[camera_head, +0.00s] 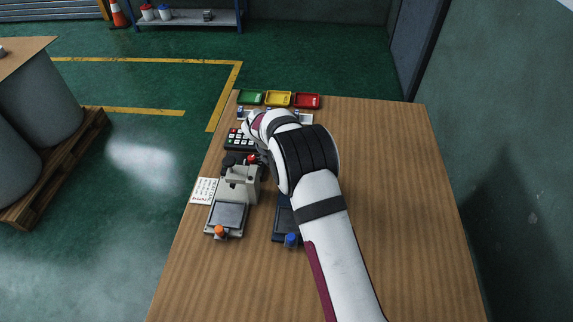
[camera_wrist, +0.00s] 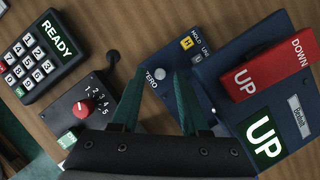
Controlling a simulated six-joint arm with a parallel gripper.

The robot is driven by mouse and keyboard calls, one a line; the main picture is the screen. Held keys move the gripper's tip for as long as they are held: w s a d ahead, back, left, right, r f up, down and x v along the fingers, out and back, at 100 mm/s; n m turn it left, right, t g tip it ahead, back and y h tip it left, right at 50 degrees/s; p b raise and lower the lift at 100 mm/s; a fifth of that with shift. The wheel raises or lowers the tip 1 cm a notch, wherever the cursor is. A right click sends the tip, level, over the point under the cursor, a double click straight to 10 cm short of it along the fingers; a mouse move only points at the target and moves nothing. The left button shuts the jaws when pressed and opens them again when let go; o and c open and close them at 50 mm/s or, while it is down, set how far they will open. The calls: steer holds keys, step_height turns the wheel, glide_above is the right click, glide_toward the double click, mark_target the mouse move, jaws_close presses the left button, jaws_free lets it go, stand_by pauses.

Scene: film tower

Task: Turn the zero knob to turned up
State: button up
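The zero knob (camera_wrist: 160,73) is a small light grey round knob beside the word ZERO, on a dark blue device (camera_wrist: 222,65) in the wrist view. My gripper (camera_wrist: 159,76) is open. Its two dark green fingers show on either side of the knob, with a gap at each side. I cannot tell how far the tips are above it or which way the knob is turned. A green screen (camera_wrist: 264,137) on the same device reads UP. In the head view my arm hides the knob and most of the gripper.
A red rocker (camera_wrist: 268,66) marked UP and DOWN is right of the knob. A dark box with a red dial (camera_wrist: 83,108) and a keypad (camera_wrist: 35,60) reading READY are to the left. Green, yellow and red trays (camera_head: 278,99) stand at the back. The table's right side is clear.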

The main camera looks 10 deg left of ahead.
jaws_close()
steer(key=shift+m, duration=0.4)
steer(key=m, duration=0.1)
steer(key=m+g+h, duration=0.1)
steer(key=m, duration=0.1)
steer(key=shift+w+a+m, duration=0.15)
steer(key=shift+w+m, duration=0.05)
steer(key=shift+m, duration=0.1)
steer(key=shift+w+m+g+h, duration=0.15)
steer(key=shift+m+g, duration=0.3)
steer(key=shift+m, duration=0.65)
steer(key=shift+m+g+h, duration=0.25)
steer(key=shift+m+g, duration=0.2)
steer(key=shift+m, duration=0.65)
steer(key=shift+o, duration=0.7)
jaws_free()
